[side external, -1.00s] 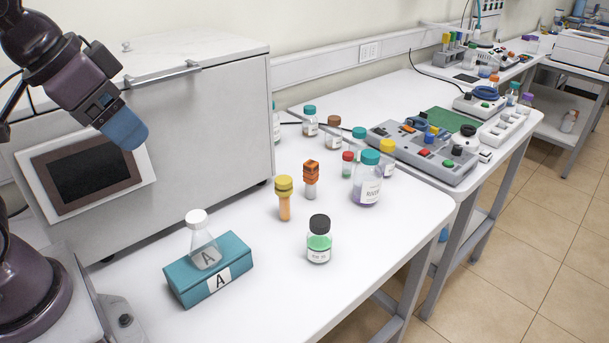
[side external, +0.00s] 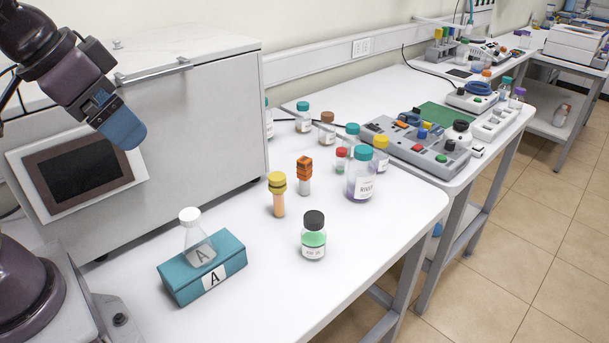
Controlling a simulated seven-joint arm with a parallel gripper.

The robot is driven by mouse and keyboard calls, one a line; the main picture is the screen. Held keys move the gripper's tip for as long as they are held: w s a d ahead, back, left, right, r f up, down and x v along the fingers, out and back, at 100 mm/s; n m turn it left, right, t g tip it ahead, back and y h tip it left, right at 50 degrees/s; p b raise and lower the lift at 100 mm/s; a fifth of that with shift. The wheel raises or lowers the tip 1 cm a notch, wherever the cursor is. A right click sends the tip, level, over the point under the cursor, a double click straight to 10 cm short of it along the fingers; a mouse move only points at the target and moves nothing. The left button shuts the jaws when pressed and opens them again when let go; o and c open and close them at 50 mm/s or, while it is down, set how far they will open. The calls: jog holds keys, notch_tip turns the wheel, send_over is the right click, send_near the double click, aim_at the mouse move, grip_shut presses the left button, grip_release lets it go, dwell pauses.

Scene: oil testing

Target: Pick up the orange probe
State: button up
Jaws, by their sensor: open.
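A probe with an orange blocky head (side external: 304,169) and a pale lower body stands upright on the white table. To its left stands another upright piece with a yellow head and an orange lower body (side external: 278,203). My gripper (side external: 122,128), with blue fingers, hangs at the upper left in front of the large grey machine. It is open, well apart from both pieces, and nothing shows in it. The gap between its fingers is hard to make out from this side.
A flask stands on a teal block marked A (side external: 205,270). A black-capped green bottle (side external: 313,236) stands near the front edge, and several bottles, including a large teal-capped one (side external: 360,185), stand behind. The grey machine (side external: 220,120) walls off the back left.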

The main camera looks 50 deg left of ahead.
jog(key=w+a+f+g+y, duration=0.1)
jog(key=w+a+g+y, duration=0.2)
jog(key=w, duration=0.6)
jog(key=m+t+y, duration=0.5)
jog(key=m+y, duration=0.2)
jog(key=y, duration=0.1)
send_over(306, 171)
jog(key=s+d, duration=0.3)
jog(key=d, duration=0.1)
notch_tip(306, 171, down, 20)
notch_tip(306, 171, down, 7)
jog(key=shift+w+r, duration=0.1)
jog(key=shift+r, duration=0.1)
jog(key=shift+x, duration=2.5)
jog(key=shift+w, duration=0.1)
jog(key=shift+r, duration=0.1)
jog(key=c, duration=1.1)
jog(key=shift+o, duration=0.2)
